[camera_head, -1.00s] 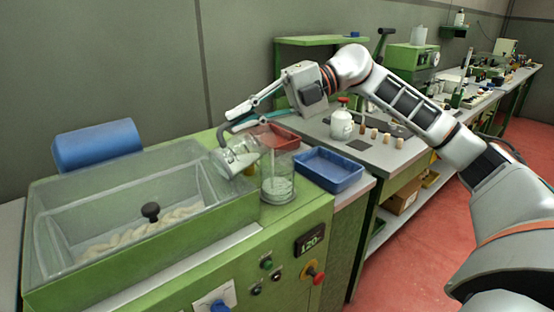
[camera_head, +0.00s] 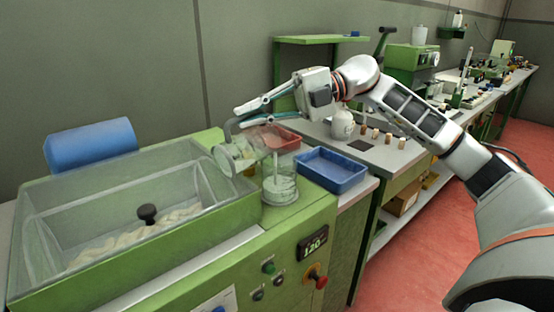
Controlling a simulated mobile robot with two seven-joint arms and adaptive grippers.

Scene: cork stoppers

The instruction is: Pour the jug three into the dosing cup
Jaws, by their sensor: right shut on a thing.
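The clear jug (camera_head: 236,158) is tipped far over, close to horizontal, with its mouth toward the right above the dosing cup. My right gripper (camera_head: 240,117) is shut on the jug's grey handle from above. The dosing cup (camera_head: 280,196), a clear glass vessel, stands upright on the green machine top. A thin white stream (camera_head: 277,164) runs down into the cup, and white material lies in its bottom. Some pale content shows in the jug; how much is hard to tell. My left gripper is not in view.
A clear-lidded trough (camera_head: 100,190) with a black knob is left of the cup.

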